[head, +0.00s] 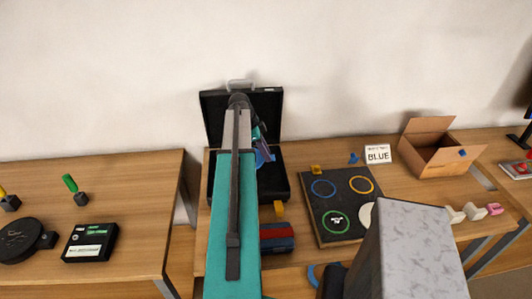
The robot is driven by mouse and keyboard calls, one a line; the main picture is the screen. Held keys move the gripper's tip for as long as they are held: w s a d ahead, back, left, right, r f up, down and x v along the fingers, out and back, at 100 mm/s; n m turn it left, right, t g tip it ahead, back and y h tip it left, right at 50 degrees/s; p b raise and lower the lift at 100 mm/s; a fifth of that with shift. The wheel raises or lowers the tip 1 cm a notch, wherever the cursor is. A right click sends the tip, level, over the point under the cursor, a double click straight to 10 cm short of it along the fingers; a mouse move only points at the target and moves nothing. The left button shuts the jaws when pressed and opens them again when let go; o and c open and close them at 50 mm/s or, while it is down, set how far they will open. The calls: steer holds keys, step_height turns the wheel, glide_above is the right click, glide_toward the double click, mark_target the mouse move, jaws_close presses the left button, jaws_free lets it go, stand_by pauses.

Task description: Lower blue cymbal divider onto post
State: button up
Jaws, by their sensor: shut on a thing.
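My gripper (259,137) is partly hidden behind my arm, over the open black case (277,178). A blue piece (264,157), apparently the blue cymbal divider, shows just below the gripper, which is shut on it. The piece is seen nearly edge-on and partly covered, so its tilt is unclear. I cannot make out a post beneath it; my arm covers much of the case interior. Whether the piece touches anything in the case cannot be told.
A dark board (347,227) with blue, yellow and green rings lies right of the case. A white "BLUE" card (378,154) and an open cardboard box (437,158) stand behind. A red and blue block (276,237) lies before the case. The left table (120,185) holds black items.

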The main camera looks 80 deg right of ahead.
steer(key=shift+f+b, duration=2.15)
steer(key=shift+f, duration=1.1)
steer(key=shift+f, duration=0.15)
steer(key=o, duration=1.1)
steer(key=shift+b+v, duration=2.05)
steer(key=shift+v, duration=4.9)
